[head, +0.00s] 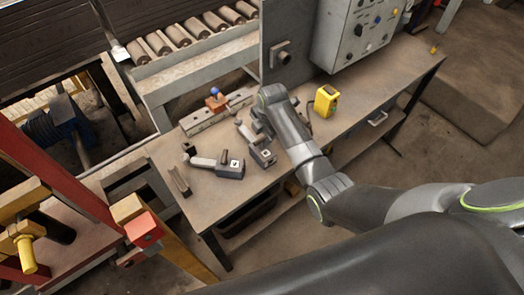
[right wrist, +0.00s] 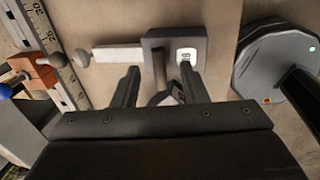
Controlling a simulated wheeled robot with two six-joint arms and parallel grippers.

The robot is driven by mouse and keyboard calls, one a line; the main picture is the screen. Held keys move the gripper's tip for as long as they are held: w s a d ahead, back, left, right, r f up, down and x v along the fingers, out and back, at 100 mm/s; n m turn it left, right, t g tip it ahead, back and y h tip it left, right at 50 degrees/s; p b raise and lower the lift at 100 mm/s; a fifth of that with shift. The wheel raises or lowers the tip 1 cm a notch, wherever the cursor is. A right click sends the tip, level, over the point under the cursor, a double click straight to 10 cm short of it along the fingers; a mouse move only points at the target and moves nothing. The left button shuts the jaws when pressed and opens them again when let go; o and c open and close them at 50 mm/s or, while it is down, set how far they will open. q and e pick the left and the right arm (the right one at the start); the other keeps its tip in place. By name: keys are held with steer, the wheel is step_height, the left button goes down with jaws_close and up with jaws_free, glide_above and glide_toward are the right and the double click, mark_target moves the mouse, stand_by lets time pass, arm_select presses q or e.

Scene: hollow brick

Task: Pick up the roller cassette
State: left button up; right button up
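Two similar dark grey blocks with white labels and lever handles lie on the workbench (head: 165,150). I cannot tell for sure which is the roller cassette. One block (head: 231,169) lies nearer the front, its lever pointing left. The other block (head: 264,156) lies just under my right gripper (head: 258,137), its lever pointing toward the ruler fixture. In the right wrist view this second block (right wrist: 203,44) shows beyond the open fingers of my right gripper (right wrist: 158,78). The fingers look apart from it, and nothing is held. My left gripper is out of view.
A ruler fixture (head: 200,120) with an orange block and blue knob (head: 215,98) lies behind. A yellow tape measure (head: 326,100) stands right of my right arm. A channel bracket (head: 179,181) is at left. A control box (head: 357,38) and roller conveyor (head: 190,33) stand behind.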

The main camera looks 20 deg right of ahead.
steer(key=shift+w+a+f, duration=0.1)
steer(key=shift+w+f, duration=0.1)
steer(key=shift+f, duration=0.6)
jaws_close()
stand_by(0.9)
